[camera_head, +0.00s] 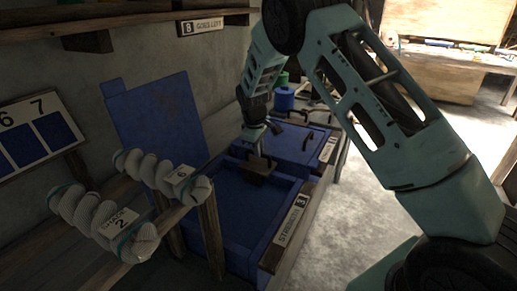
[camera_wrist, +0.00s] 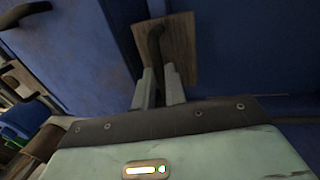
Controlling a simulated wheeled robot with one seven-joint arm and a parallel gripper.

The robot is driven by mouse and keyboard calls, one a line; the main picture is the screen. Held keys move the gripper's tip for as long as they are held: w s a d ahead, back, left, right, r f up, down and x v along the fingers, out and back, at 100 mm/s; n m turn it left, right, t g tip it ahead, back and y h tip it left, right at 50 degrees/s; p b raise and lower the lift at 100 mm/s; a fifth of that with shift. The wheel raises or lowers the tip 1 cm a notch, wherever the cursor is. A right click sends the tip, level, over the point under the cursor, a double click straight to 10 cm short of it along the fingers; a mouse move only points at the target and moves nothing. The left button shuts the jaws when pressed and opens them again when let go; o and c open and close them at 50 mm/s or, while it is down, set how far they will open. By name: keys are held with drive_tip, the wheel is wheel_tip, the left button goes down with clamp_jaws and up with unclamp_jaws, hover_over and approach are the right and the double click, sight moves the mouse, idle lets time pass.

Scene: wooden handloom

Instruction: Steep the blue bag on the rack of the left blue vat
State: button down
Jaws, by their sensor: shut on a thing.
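My gripper (camera_head: 257,146) is over the back part of the open near blue vat (camera_head: 282,226), which bears a plate reading STANDING 3. It is shut on the dark curved handle (camera_wrist: 154,40) of a small brown wooden plate; its fingertips (camera_wrist: 160,88) meet at the handle. The wooden plate (camera_wrist: 182,55) also shows below the gripper in the head view (camera_head: 256,171). I cannot tell whether the plate touches anything beneath it. Inside the vat I see only dark blue; no bag can be told apart there.
A second blue vat with a lid and dark handles (camera_head: 306,142) stands behind. Blue (camera_head: 284,99) and green (camera_head: 282,78) containers stand beyond it. A blue board (camera_head: 160,118) leans on the wall. Pale twisted skeins (camera_head: 165,172) hang at near left. The floor at right is clear.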

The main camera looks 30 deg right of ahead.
wheel_tip(320, 180, up, 18)
drive_tip(key=p, duration=1.1)
drive_tip(key=shift+r, duration=0.25)
drive_tip(key=shift+w+r, duration=0.1)
drive_tip(key=shift+w, duration=0.05)
drive_tip(key=c, duration=1.5)
unclamp_jaws()
drive_tip(key=shift+r, duration=0.1)
drive_tip(key=shift+o, duration=0.2)
wheel_tip(320, 180, up, 17)
drive_tip(key=s+a+b, duration=0.1)
drive_tip(key=s+a, duration=0.1)
drive_tip(key=a, duration=0.1)
